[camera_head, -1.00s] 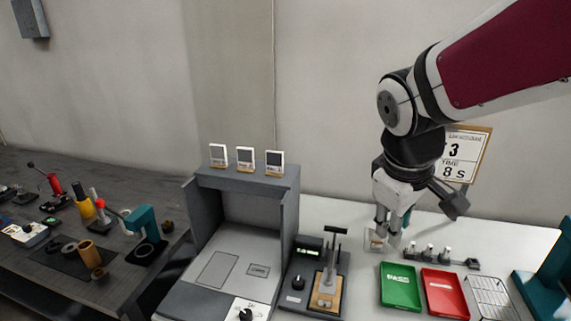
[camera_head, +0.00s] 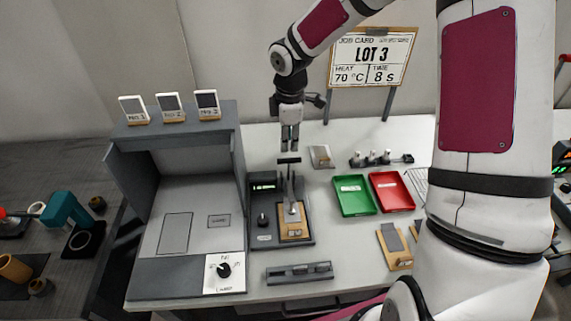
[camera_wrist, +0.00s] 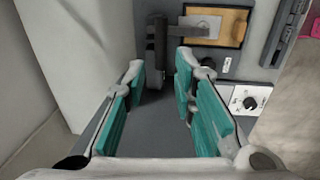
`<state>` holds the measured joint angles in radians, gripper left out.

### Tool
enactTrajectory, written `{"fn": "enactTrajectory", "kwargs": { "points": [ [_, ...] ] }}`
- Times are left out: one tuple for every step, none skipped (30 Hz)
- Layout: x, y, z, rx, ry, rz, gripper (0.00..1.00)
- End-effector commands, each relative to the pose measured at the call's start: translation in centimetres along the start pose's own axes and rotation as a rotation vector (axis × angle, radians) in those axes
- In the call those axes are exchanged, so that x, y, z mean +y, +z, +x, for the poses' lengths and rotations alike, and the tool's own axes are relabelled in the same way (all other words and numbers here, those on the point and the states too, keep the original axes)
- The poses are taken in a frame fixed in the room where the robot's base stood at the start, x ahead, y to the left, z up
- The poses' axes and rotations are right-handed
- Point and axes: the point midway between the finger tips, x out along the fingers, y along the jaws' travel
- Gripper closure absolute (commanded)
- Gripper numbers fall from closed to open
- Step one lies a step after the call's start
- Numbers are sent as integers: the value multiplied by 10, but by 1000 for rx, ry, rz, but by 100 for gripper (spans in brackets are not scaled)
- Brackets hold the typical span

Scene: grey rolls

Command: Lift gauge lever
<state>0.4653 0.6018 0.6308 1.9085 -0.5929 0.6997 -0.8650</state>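The gauge (camera_head: 263,225) is a dark grey base with a green-lit display, a black knob and a wooden block (camera_head: 294,233) with a grey plate on it. Its lever (camera_head: 289,161) stands up from the gauge with a dark crossbar on top. In the wrist view the lever (camera_wrist: 158,38) shows just beyond the fingers, near the wooden block (camera_wrist: 232,24). My gripper (camera_head: 290,149) points down just above the crossbar. In the wrist view its teal-padded fingers (camera_wrist: 160,72) are apart with nothing between them. Contact with the lever cannot be told.
A grey booth (camera_head: 236,190) stands left of the gauge, with several small cards on top. Green (camera_head: 340,184) and red (camera_head: 378,185) trays lie to the right. A grey slotted bar (camera_head: 272,276) lies in front. A job card board (camera_head: 407,57) stands behind.

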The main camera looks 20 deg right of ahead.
Motion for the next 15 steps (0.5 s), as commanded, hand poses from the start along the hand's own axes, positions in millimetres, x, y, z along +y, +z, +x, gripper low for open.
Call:
{"fn": "enactTrajectory", "kwargs": {
  "points": [
    [-1, -1, 6, 0, -2, -2, 75],
    [-1, -1, 10, 1, -2, -1, 75],
    [-1, -1, 17, 1, -4, 0, 75],
    [-2, 0, 22, 0, -4, -1, 75],
    [-2, 0, 28, 0, -4, 0, 75],
    [-2, -1, 36, 0, -5, -1, 75],
    [-2, -1, 41, 0, -5, -1, 75],
    [-2, -1, 48, 0, -5, -1, 75],
    [-2, -1, 55, 0, -4, 0, 75],
    [-2, -1, 61, 0, -5, 1, 75],
    [-2, -1, 67, 0, -3, -1, 75],
    [-2, -1, 75, 0, -4, 1, 75],
    [-2, -1, 80, 0, -4, 0, 75],
    [-2, -1, 86, 0, -4, 0, 75],
    [-2, 0, 93, 0, -3, 1, 75]
  ]
}}
